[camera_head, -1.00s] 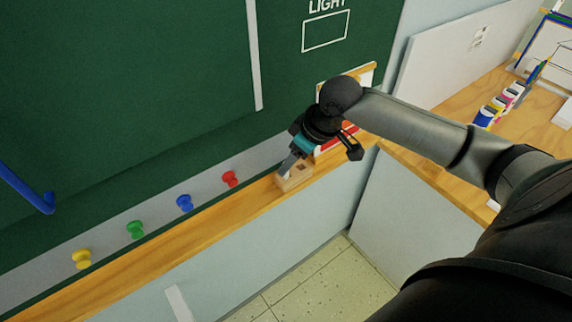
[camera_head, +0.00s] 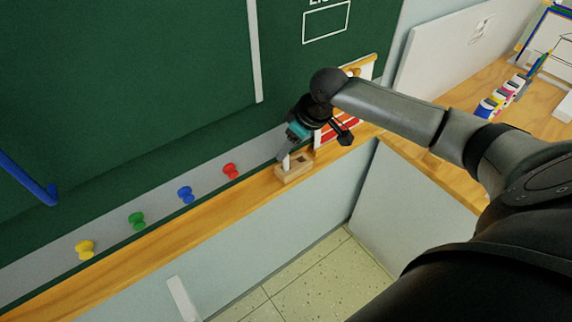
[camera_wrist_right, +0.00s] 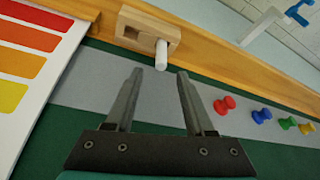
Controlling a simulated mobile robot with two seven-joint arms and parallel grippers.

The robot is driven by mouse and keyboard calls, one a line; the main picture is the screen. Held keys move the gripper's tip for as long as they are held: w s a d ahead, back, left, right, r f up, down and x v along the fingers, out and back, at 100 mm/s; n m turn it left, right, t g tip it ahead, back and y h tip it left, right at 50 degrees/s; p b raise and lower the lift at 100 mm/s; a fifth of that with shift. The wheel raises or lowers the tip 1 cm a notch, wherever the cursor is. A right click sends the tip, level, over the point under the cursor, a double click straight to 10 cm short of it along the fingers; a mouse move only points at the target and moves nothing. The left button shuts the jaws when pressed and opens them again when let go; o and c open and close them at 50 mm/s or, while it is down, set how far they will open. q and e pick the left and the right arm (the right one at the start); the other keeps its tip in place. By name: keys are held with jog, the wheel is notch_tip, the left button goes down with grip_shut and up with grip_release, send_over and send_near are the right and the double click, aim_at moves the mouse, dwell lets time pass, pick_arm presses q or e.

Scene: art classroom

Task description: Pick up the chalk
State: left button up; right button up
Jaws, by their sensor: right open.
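The chalk (camera_head: 286,163) is a short white stick standing out of a small wooden block holder (camera_head: 296,173) on the board's ledge. In the right wrist view the chalk (camera_wrist_right: 161,54) points out of the holder (camera_wrist_right: 134,30) towards my right gripper (camera_wrist_right: 159,75). The gripper's two fingers are apart and empty, with the chalk's end just ahead of the gap between their tips. In the head view the right gripper (camera_head: 288,150) is right above the chalk and partly covers it. My left gripper is not in view.
The wooden ledge (camera_head: 205,220) runs below the green board (camera_head: 130,90). Red (camera_head: 231,170), blue (camera_head: 185,194), green (camera_head: 137,220) and yellow (camera_head: 85,249) magnets sit on the grey strip. A colour-striped card (camera_head: 335,132) stands close right of the gripper. Paint bottles (camera_head: 499,98) stand on the table.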

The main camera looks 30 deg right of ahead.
aim_at(288, 156)
jog(key=x, duration=0.5)
jog(key=shift+s+d+f, duration=0.15)
jog(key=shift+s+f, duration=0.1)
jog(key=shift+s, duration=0.1)
grip_shut()
dwell(0.3)
